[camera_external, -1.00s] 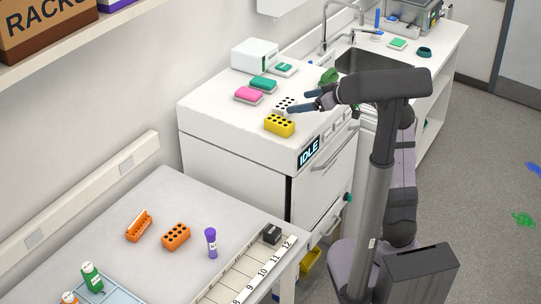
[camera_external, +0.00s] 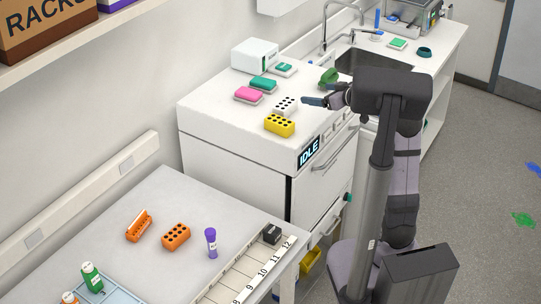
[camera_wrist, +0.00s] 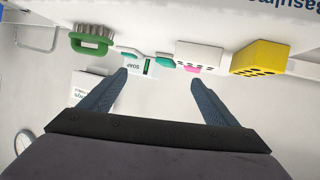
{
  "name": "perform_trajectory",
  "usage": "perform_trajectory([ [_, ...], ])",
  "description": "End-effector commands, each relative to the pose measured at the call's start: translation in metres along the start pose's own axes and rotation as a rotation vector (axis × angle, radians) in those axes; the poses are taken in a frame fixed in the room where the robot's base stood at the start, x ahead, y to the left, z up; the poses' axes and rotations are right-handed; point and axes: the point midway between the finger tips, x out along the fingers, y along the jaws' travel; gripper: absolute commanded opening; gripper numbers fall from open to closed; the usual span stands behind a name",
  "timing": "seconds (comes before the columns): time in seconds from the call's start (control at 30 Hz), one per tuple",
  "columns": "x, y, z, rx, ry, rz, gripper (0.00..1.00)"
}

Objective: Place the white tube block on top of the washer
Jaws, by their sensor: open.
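The white tube block (camera_external: 285,105) sits upright on top of the white washer (camera_external: 225,153), just behind a yellow tube block (camera_external: 279,125). It also shows in the wrist view (camera_wrist: 200,57), beside the yellow block (camera_wrist: 262,57). My gripper (camera_external: 318,99) is over the washer's right part, to the right of the white block and apart from it. Its fingers (camera_wrist: 159,77) are spread in the wrist view with nothing between them.
Pink (camera_external: 248,95) and teal (camera_external: 263,83) sponges lie behind the blocks. A green brush (camera_external: 328,76) lies near the sink (camera_external: 375,62). A white box (camera_external: 255,54) stands at the back. The washer display (camera_external: 308,152) reads IDLE. Orange racks (camera_external: 176,236) stand on the front bench.

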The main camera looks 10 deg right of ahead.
Motion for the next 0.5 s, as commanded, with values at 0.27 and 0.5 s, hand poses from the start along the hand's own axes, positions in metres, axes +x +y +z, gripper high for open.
perform_trajectory([
  [0.27,-0.056,0.038,0.110,0.144,-0.272,0.396,0.83],
  [0.5,-0.147,-0.025,0.254,0.310,-0.760,0.449,0.83],
])
